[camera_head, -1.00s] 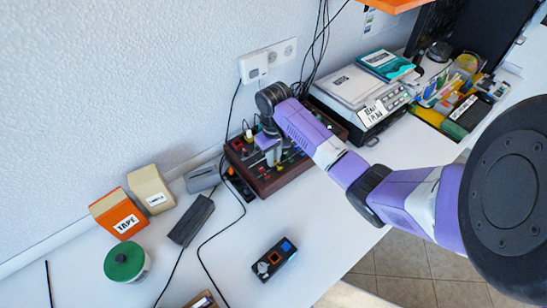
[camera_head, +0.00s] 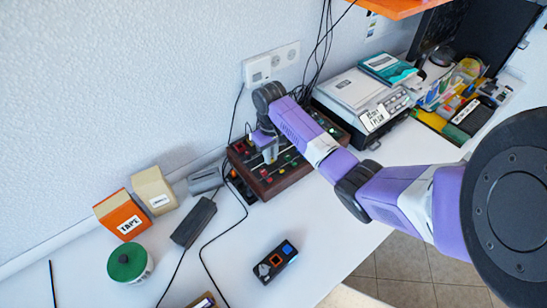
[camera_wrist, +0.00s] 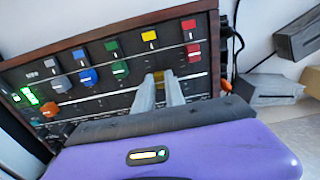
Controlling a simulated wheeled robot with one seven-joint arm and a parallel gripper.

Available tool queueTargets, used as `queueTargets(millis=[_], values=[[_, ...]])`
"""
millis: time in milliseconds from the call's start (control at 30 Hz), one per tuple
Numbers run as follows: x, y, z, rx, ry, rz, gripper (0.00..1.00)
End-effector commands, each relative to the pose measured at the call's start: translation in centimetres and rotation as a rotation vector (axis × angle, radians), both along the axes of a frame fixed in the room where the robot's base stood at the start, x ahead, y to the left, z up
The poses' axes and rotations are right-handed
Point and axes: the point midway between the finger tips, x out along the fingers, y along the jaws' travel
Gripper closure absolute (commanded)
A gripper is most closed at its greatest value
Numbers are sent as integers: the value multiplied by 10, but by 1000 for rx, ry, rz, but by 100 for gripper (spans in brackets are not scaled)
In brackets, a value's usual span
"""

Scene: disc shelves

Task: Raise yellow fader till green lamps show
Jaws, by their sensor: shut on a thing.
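The dark control box with a wooden frame (camera_head: 262,188) stands on the white desk against the wall. In the wrist view its panel shows a row of coloured faders. My gripper (camera_wrist: 161,84) is shut on the yellow fader (camera_wrist: 158,74), whose knob is mostly hidden between the fingers. A yellow label (camera_wrist: 150,36) sits above its slot.
Close beside the yellow fader are a green fader (camera_wrist: 120,69) and a red fader (camera_wrist: 193,50). A blue fader (camera_wrist: 88,77) is farther left. A grey device (camera_head: 357,98) stands behind right of the box. Black cables run along its left.

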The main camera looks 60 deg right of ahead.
Motion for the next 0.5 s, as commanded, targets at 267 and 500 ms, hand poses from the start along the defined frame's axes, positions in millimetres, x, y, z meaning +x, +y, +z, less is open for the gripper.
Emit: queueTargets(millis=[267,500], values=[[1,-2,1,-3,-1,-2,100],[1,-2,1,-1,0,-1,64]])
